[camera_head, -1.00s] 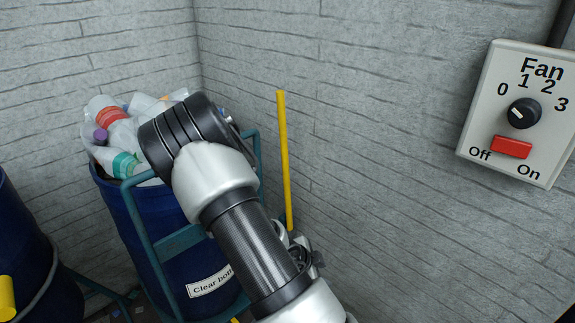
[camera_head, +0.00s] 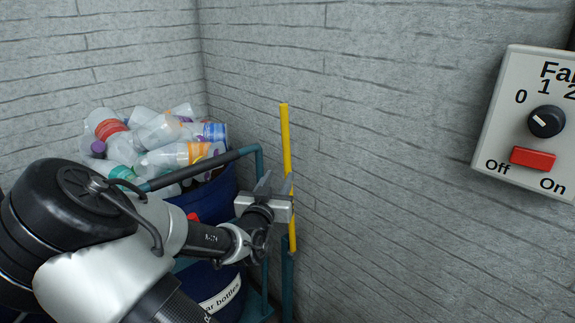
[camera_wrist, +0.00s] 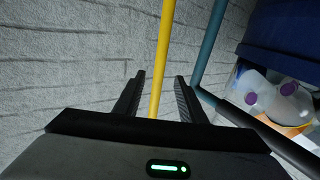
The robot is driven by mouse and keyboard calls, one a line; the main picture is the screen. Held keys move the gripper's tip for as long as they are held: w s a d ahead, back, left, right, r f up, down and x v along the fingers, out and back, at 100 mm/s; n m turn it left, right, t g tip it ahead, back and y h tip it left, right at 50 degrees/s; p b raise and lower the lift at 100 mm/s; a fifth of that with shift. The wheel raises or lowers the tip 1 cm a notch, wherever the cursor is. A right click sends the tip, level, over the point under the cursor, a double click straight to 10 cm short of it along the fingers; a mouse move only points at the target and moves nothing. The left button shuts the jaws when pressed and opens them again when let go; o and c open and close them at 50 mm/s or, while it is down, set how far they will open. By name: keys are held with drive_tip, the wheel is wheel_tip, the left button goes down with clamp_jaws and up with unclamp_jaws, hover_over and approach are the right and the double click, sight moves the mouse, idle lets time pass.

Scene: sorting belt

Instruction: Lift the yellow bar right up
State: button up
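The yellow bar (camera_head: 285,135) stands nearly upright against the grey block wall. Its lower end appears to meet a teal post (camera_head: 288,275). My gripper (camera_head: 279,185) is at the bar's mid-height, beside the blue drum. In the wrist view, the yellow bar (camera_wrist: 163,45) runs between the two dark fingers of my gripper (camera_wrist: 159,78). The fingers are apart, with a gap on each side of the bar, so it is not clamped.
A teal trolley frame (camera_head: 258,160) carries a blue drum (camera_head: 205,200) full of clear plastic bottles (camera_head: 165,140), close to my arm. In the wrist view, a teal rail (camera_wrist: 210,42) is right of the bar. A fan switch box (camera_head: 510,120) hangs on the right wall.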

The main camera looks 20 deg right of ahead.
sight(287, 163)
drive_tip(key=b+x, duration=0.1)
drive_tip(key=x, duration=1)
drive_tip(key=shift+s, duration=0.1)
clamp_jaws()
